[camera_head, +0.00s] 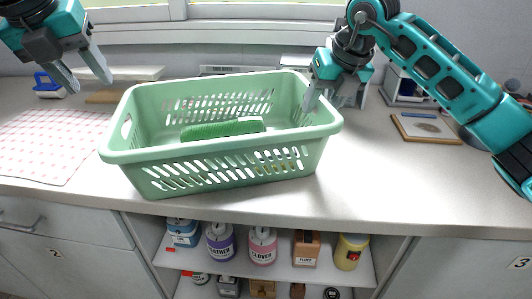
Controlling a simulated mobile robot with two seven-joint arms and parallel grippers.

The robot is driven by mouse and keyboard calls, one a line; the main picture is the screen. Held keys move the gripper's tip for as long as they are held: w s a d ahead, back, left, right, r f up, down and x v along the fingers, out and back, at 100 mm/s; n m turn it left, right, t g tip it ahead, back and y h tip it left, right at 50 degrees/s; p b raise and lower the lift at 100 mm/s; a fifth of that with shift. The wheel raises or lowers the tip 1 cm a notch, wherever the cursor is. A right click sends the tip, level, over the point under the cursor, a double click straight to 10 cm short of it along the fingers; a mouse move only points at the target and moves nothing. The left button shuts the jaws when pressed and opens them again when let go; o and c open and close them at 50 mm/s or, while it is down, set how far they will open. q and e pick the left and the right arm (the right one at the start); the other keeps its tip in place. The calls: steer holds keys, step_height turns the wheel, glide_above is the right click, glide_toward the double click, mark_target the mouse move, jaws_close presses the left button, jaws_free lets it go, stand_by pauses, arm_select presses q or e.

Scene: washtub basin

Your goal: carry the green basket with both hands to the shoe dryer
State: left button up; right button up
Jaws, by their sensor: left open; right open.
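The green basket (225,178) stands on the counter in the middle of the head view, with slotted sides and a handle hole in its left end. A darker green item (222,129) lies inside it. My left gripper (91,86) is open and empty, above and to the left of the basket's left end, apart from it. My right gripper (335,99) is at the basket's right rear rim, open, with one finger seen in front of that end; whether it touches the rim I cannot tell. I cannot make out which item is the shoe dryer.
A red-checked cloth (45,146) covers the counter at left, with a blue-handled item (48,86) behind it. The counter (400,185) right of the basket is clear. Shelves below hold several containers.

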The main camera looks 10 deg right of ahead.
steer(key=v, duration=0.9)
steer(key=shift+r, duration=0.35)
steer(key=shift+s+d, duration=0.1)
